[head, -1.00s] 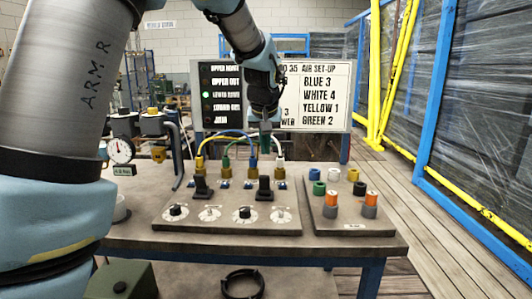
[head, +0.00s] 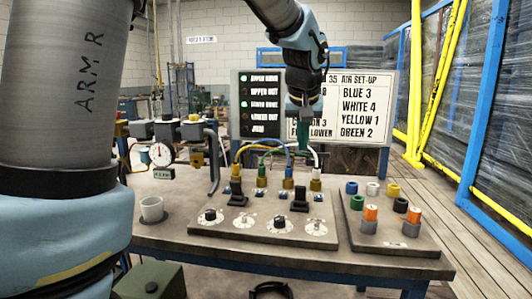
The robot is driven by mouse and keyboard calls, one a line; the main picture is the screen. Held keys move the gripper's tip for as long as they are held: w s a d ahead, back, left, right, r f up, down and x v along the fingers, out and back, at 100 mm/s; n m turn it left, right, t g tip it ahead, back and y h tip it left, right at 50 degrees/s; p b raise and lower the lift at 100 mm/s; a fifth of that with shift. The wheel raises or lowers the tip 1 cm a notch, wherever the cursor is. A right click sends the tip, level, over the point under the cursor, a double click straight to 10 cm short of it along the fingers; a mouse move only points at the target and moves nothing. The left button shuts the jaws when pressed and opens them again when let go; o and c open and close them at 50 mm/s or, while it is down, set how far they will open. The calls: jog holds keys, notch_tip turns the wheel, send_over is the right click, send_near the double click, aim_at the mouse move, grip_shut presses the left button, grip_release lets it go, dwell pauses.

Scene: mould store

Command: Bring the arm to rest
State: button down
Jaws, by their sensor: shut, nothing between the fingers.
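My gripper (head: 304,126) hangs from my arm above the back of the workbench, in front of the sign board. Its fingers are shut with nothing between them. It is above the row of hose fittings and apart from them. My upper arm link, marked ARM R, fills the left of the view. The control panel (head: 262,238) lies below, with several dials and two black levers (head: 299,200). Yellow, green, blue and white hoses (head: 262,148) run from brass fittings (head: 236,188) at its back edge.
The sign board (head: 365,105) stands behind. Yellow and blue frames (head: 420,80) line the right. A green box (head: 150,281) sits at front left.

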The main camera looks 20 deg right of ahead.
jog(key=w+a+f+n+y+p, duration=0.15)
jog(key=a+f, duration=0.35)
jog(key=a, duration=0.5)
jog(key=s+a+f+g+p, duration=0.1)
jog(key=s+a+f, duration=0.2)
jog(key=a, duration=0.4)
jog(key=s+a+f+n+g, duration=0.1)
jog(key=s+a+f, duration=0.2)
jog(key=a, duration=0.5)
jog(key=s+a+f+n+g+p, duration=0.1)
jog(key=s+a+f, duration=0.2)
jog(key=a, duration=0.4)
jog(key=shift+s+a+f+p, duration=0.35)
jog(key=shift+s, duration=0.45)
jog(key=shift+y, duration=0.25)
